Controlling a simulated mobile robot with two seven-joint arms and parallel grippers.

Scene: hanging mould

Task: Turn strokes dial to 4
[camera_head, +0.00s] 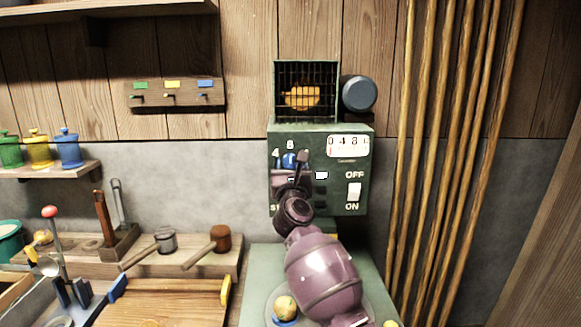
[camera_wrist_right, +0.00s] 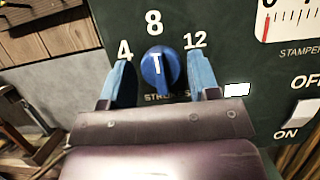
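The blue strokes dial (camera_wrist_right: 160,68) sits on the dark green control panel (camera_head: 338,198), below the numbers 4, 8 and 12. Its white mark points up, roughly at 8. In the wrist view my right gripper (camera_wrist_right: 158,72) is open, with one blue finger on each side of the dial and gaps visible between fingers and knob. In the head view the same gripper (camera_head: 289,170) reaches up to the panel, and its arm hides the panel's lower left. The dial (camera_head: 289,160) shows only partly there. My left gripper is not in view.
Right of the dial are a counter (camera_head: 348,146) and a white ON/OFF switch (camera_head: 354,191). A wire cage (camera_head: 306,78) stands above the panel. Wooden poles (camera_head: 455,150) line the right wall. A workbench with tools (camera_head: 170,262) lies at lower left.

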